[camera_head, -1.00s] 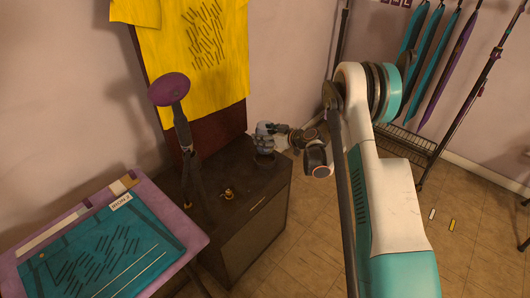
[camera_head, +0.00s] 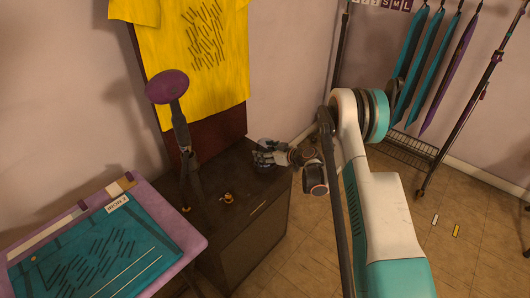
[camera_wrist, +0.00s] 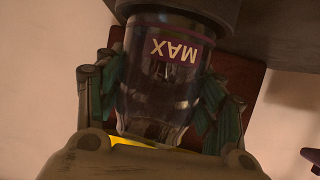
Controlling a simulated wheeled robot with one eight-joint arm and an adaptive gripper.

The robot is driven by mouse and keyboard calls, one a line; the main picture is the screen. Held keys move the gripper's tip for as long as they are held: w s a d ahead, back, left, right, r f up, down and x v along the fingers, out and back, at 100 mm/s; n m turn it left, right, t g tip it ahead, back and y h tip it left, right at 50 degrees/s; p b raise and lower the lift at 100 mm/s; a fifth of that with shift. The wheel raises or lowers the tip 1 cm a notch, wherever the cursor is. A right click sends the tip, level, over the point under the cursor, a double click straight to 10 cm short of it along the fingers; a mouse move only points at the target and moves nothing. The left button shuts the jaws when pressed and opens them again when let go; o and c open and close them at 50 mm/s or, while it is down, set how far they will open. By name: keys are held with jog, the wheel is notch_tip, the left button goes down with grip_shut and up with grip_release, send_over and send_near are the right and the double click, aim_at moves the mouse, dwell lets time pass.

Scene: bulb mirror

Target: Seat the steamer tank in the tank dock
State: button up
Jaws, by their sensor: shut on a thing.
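The steamer tank (camera_wrist: 165,90) is a clear cylinder with a purple band and an upside-down MAX label in the wrist view. My gripper (camera_head: 266,157) is shut around it, with teal-padded fingers on both sides. In the head view my gripper is low over the dark cabinet's back right corner and hides most of the tank. A dark round base, probably the tank dock (camera_wrist: 185,12), is at the tank's end at the top of the wrist view. The tank's end appears close to or against it; I cannot tell whether it is fully seated.
The dark cabinet (camera_head: 250,225) carries small brass fittings (camera_head: 228,198) and a stand with a purple pad (camera_head: 167,86). A yellow shirt (camera_head: 205,50) hangs on a red board behind. A purple-edged ironing table (camera_head: 195,240) is at left. Hanging garments (camera_head: 420,70) are at right.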

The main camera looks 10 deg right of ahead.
jog(key=o, duration=1.3)
jog(key=shift+f, duration=0.1)
jog(key=shift+c, duration=0.2)
